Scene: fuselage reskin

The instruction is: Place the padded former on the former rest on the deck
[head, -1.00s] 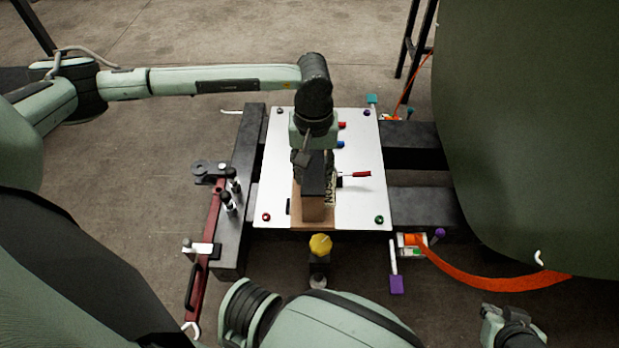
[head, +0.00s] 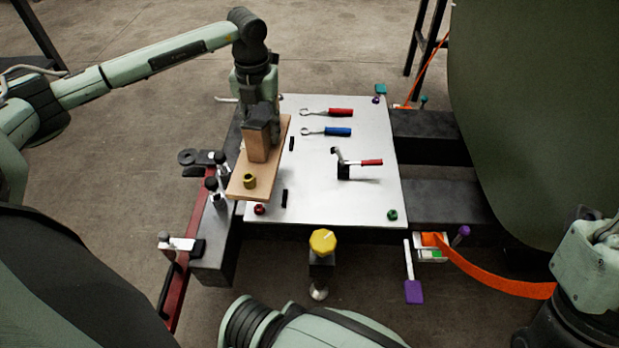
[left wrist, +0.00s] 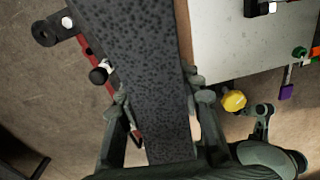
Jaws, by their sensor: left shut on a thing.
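The padded former is a wooden board (head: 268,182) with an upright wooden block topped by a dark pad (head: 259,113). My left gripper (head: 270,122) is shut on it, holding it tilted over the left edge of the white deck (head: 330,205). In the left wrist view, the dark speckled pad (left wrist: 135,60) runs between the fingers of my left gripper (left wrist: 160,105). Two short black strips (head: 284,198) lie on the deck beside the former; I cannot tell whether they are the former rest.
A red-handled tool (head: 340,112), a blue-handled tool (head: 338,132) and a toggle clamp (head: 345,170) are on the deck. A yellow knob (head: 322,242) stands at its front edge. Dark posts (head: 215,190) stand at left, and a large green panel (head: 530,120) at right.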

